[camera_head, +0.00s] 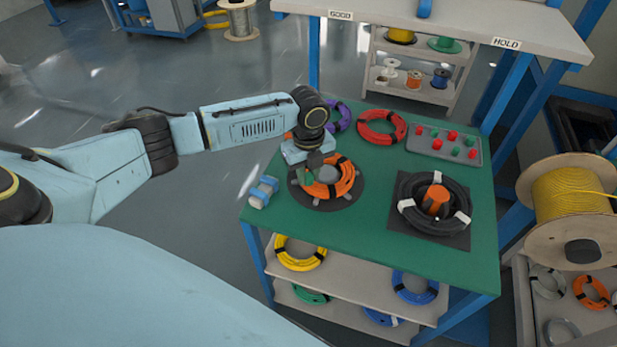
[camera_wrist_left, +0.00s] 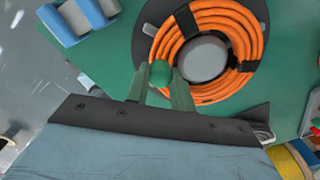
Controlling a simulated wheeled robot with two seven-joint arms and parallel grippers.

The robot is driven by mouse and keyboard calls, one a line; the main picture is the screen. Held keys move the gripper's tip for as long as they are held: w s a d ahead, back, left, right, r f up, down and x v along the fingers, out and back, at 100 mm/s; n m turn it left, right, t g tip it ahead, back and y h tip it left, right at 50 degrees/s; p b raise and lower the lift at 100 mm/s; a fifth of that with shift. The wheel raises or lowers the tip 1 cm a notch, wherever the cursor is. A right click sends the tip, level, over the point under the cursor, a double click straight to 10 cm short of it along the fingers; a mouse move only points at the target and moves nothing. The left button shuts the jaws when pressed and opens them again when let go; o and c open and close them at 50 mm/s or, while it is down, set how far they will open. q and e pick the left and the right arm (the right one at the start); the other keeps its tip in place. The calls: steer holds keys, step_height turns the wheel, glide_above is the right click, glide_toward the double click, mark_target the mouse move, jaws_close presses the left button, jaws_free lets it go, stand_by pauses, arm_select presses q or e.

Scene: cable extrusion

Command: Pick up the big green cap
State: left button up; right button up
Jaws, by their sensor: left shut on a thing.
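The big green cap (camera_wrist_left: 160,73) is between the fingertips of my left gripper (camera_wrist_left: 160,84), which is shut on it. In the left wrist view its round end shows, beside the orange cable coil and its grey hub. In the head view my left gripper (camera_head: 303,176) is at the left side of the orange coil (camera_head: 345,178), and I cannot make out the held cap there. A grey tray (camera_head: 416,146) at the back right of the green table holds several small red and green caps. My right gripper is not in view.
The orange coil lies around a grey hub (camera_wrist_left: 202,58) on a dark round plate. A black coil (camera_head: 462,197) with an orange core stands to the right. Red (camera_head: 369,137) and purple coils lie behind. A blue and white object (camera_head: 262,192) is at the left edge.

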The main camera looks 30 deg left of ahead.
arm_select(q)
steer(key=shift+r, duration=0.1)
